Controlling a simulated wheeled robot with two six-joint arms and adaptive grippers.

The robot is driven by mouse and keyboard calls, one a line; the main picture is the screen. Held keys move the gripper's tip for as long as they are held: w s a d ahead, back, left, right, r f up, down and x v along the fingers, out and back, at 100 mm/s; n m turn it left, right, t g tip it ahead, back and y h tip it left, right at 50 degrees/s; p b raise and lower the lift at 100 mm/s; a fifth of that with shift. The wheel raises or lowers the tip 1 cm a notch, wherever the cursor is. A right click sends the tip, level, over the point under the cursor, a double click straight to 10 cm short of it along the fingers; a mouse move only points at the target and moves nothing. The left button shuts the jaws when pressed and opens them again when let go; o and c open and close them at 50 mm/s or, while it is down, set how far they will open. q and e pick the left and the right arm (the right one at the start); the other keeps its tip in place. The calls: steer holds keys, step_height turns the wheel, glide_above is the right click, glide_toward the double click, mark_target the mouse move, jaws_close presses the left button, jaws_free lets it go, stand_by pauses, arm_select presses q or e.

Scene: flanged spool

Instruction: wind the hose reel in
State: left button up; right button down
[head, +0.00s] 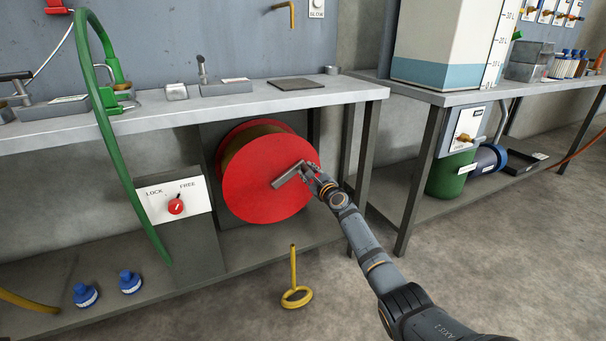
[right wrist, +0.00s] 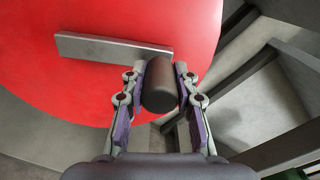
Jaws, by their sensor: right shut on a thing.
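The hose reel (head: 255,188) is a red flanged spool under the bench, with brownish hose wound behind its front flange. Its red flange (right wrist: 60,95) fills much of the right wrist view. A grey crank arm (head: 287,175) lies across the flange face; it also shows in the right wrist view (right wrist: 105,48). My right gripper (head: 313,178) is shut on the dark cylindrical crank handle (right wrist: 160,88), with one finger on each side. A white panel (head: 158,204) marked LOCK and FREE has a red knob (head: 176,206), its pointer toward FREE. My left gripper is not in view.
A green hose (head: 118,165) hangs in front of the bench (head: 210,105) at left. A yellow ring hook (head: 296,297) stands before the reel. Blue caps (head: 130,281) sit on the lower shelf. Bench legs (head: 367,150) stand close right of the reel. Floor at right is clear.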

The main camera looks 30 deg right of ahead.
step_height(320, 180, down, 6)
steer(key=d+m+b, duration=0.1)
steer(key=m+b, duration=0.3)
steer(key=m, duration=0.1)
steer(key=shift+d+m, duration=0.2)
steer(key=shift+m, duration=0.2)
steer(key=c, duration=1)
jaws_free()
steer(key=shift+s+a, duration=0.15)
steer(key=shift+s, duration=3.65)
